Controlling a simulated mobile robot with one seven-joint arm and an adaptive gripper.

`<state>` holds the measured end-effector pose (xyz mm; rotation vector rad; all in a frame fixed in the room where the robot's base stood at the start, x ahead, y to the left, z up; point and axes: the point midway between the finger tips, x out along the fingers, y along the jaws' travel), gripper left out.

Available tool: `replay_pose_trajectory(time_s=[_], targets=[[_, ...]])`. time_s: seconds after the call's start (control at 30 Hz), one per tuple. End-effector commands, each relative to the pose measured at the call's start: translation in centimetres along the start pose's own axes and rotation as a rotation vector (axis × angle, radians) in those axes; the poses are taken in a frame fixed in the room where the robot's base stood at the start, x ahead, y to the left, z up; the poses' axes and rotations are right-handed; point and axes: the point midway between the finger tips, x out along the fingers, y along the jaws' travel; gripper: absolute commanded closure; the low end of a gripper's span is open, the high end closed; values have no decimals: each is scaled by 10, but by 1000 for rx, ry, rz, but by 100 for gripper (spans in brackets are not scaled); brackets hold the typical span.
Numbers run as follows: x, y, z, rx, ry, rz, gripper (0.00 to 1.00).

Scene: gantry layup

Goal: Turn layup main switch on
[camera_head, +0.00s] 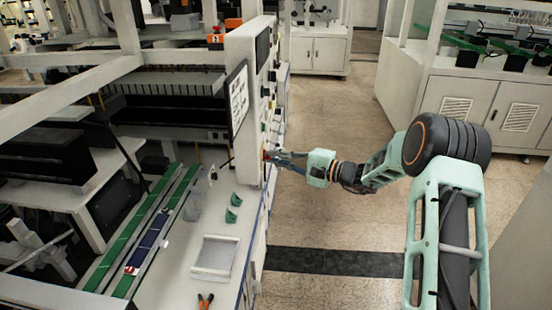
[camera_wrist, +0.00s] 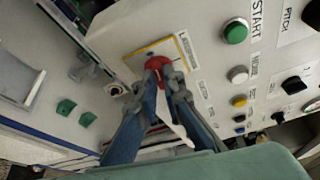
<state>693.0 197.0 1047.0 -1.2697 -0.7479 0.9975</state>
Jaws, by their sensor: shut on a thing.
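The main switch is a red rotary knob (camera_wrist: 157,63) on a yellow-edged plate on the machine's pale panel (camera_wrist: 200,60). My gripper (camera_wrist: 163,80) is at this knob, with its two fingers on either side of it, and is shut on it. The fingers hide the knob's lower part, so its exact angle cannot be told. In the head view my gripper (camera_head: 273,157) reaches from the right to the side of the white control column, where a bit of the red knob (camera_head: 265,155) shows.
A green START button (camera_wrist: 235,31), a white button (camera_wrist: 238,74) and black knobs (camera_wrist: 294,85) sit right of the switch. Small green parts (camera_head: 232,215) and a clear tray (camera_head: 215,256) lie on the machine's bench. The aisle floor (camera_head: 330,110) is free.

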Motion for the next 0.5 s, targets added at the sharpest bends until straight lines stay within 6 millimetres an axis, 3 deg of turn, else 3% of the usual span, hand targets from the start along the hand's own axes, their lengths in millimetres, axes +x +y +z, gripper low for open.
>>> replay_pose_trajectory(time_s=[0.5], targets=[[0,-8,-1,441,1,185,100]])
